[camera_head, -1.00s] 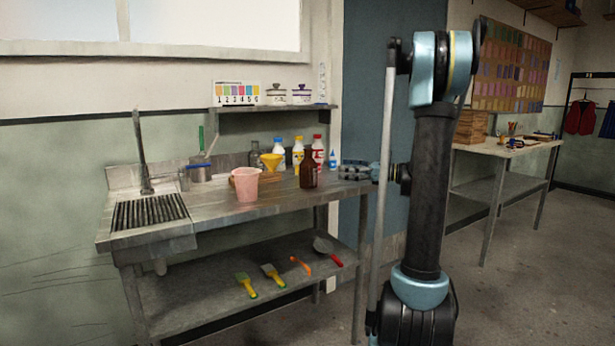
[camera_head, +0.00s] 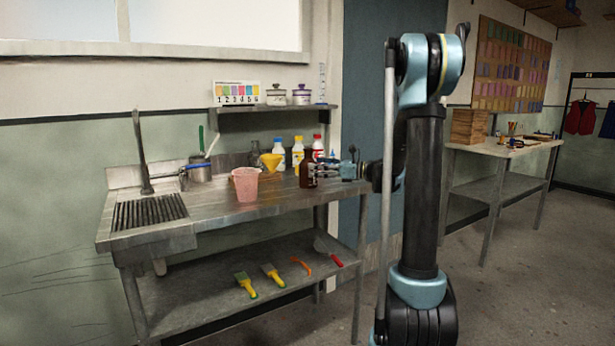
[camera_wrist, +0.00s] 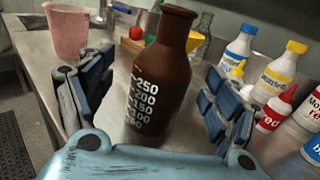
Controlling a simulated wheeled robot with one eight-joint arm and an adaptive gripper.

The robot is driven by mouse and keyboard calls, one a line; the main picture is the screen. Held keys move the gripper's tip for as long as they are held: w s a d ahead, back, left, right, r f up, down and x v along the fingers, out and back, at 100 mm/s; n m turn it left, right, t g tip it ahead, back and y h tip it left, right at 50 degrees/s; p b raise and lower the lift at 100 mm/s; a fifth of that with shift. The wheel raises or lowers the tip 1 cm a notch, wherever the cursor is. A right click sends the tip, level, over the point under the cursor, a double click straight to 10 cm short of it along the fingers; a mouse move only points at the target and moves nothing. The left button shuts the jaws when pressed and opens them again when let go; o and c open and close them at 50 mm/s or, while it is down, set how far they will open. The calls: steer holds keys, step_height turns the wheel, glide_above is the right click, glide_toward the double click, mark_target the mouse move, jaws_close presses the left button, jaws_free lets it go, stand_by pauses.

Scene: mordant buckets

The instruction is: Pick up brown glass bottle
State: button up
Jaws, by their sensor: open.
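The brown glass bottle (camera_wrist: 160,85) stands upright on the metal counter, with white volume marks on its side. In the wrist view it sits between the two open fingers of my gripper (camera_wrist: 152,105), with a gap visible on each side. In the head view the bottle (camera_head: 306,172) is near the counter's right part, partly covered by my gripper (camera_head: 322,169), which reaches in from the right.
A pink cup (camera_wrist: 70,30) stands left of the bottle. White bottles with blue and yellow labels (camera_wrist: 275,72) and a red-capped bottle (camera_wrist: 277,108) stand close to the right finger. A yellow funnel (camera_head: 271,162) is behind. The counter front (camera_head: 230,207) is clear.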

steer(key=x, duration=0.3)
steer(key=shift+w+a, duration=0.25)
steer(key=shift+a, duration=0.05)
steer(key=c, duration=1.5)
steer(key=shift+r, duration=0.1)
